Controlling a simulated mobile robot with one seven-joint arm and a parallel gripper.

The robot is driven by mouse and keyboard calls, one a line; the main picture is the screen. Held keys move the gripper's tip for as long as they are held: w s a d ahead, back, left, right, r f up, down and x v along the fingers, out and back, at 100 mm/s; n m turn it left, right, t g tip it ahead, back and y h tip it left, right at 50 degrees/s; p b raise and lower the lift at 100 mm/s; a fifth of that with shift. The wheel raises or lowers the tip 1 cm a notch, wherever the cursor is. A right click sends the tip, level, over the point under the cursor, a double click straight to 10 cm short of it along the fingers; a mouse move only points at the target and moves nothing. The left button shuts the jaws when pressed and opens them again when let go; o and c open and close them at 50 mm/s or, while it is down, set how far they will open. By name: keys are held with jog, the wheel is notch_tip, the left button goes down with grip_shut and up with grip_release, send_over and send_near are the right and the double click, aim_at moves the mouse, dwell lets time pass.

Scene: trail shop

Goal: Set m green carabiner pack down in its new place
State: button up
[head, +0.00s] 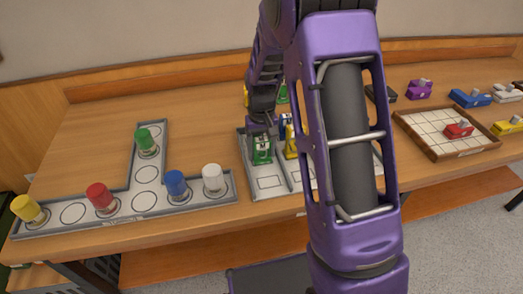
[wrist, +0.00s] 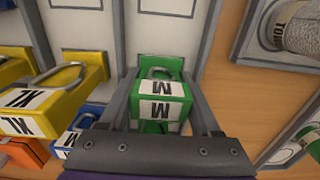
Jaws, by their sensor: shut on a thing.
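The green carabiner pack marked M (wrist: 160,101) is between the two fingers of my gripper (wrist: 165,115) in the wrist view. My gripper is shut on it. In the head view the green pack (head: 262,152) is at the left column of the grey tray (head: 243,173), under my gripper (head: 262,135). I cannot tell whether its base touches the tray. A yellow pack marked XL (wrist: 40,108) and a blue pack (wrist: 68,141) are left of it in the wrist view. My arm hides much of the tray in the head view.
A T-shaped grey board (head: 140,212) on the left holds several coloured cylinders. A tiled wooden tray (head: 425,130) with a red piece (head: 459,130) is on the right. An outlined cell (head: 269,182) in front of the green pack is empty.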

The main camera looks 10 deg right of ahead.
jog(key=shift+f, duration=0.1)
jog(key=shift+f, duration=0.15)
jog(key=o, duration=1.2)
notch_tip(320, 180, up, 13)
jog(key=shift+f+p, duration=0.2)
jog(key=shift+p, duration=0.8)
